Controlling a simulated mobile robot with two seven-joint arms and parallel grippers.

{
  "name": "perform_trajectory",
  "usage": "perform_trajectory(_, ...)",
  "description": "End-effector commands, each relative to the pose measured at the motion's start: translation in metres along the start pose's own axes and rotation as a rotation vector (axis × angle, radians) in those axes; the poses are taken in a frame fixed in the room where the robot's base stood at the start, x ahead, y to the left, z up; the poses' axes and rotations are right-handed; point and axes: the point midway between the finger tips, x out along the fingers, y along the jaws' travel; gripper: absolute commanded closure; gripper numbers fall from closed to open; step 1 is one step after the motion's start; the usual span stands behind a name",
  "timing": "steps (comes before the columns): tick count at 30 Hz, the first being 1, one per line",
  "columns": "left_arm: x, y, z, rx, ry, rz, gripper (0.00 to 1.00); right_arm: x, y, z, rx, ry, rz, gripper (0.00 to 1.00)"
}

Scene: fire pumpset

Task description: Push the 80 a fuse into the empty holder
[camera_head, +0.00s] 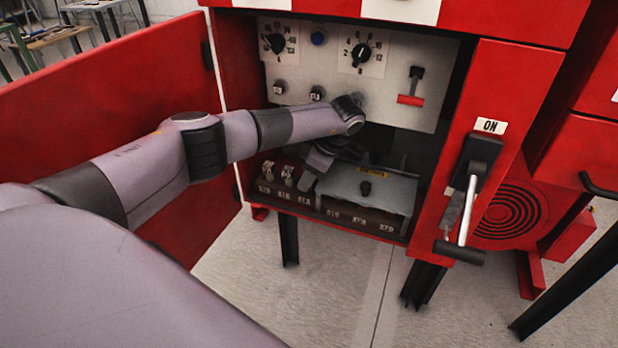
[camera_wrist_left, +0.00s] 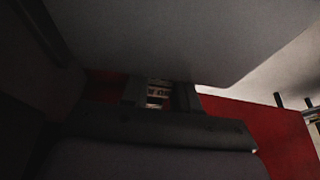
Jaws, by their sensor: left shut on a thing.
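My left gripper (camera_head: 307,180) reaches down into the red cabinet, at the row of fuse holders (camera_head: 305,198). In the left wrist view its fingers (camera_wrist_left: 159,95) are shut on a small pale piece with dark lettering (camera_wrist_left: 157,93), which looks like the 80 A fuse. Its rating is too small and dark to read. In the head view the gripper hides this fuse and the holder below it, so I cannot tell how far in it sits. Two pale fuses (camera_head: 267,170) (camera_head: 288,175) stand upright in holders just to the left. My right gripper is out of view.
A control panel (camera_head: 335,75) with dials is above, close to my wrist. The open red door (camera_head: 110,90) is left; the ON lever (camera_head: 467,210) is right.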

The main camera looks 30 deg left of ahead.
Motion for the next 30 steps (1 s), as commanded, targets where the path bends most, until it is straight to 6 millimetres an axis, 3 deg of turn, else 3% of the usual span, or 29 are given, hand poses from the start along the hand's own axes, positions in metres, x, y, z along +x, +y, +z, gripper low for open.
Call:
perform_trajectory(1, 0.001, 0.000, 0.000, 0.000, 0.000, 0.000, 0.64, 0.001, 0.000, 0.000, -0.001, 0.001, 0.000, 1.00)
perform_trajectory(3, 0.001, 0.000, 0.000, 0.000, 0.000, 0.000, 0.45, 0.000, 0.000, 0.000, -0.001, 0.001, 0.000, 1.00)
perform_trajectory(14, -0.005, 0.000, 0.000, 0.000, 0.000, 0.001, 0.45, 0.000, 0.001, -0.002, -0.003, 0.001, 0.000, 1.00)
perform_trajectory(24, -0.059, 0.001, 0.000, 0.000, 0.000, 0.003, 0.45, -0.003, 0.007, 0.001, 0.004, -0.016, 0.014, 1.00)
perform_trajectory(30, -0.074, 0.000, 0.000, 0.001, 0.000, 0.000, 0.45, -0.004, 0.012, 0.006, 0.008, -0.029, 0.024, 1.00)
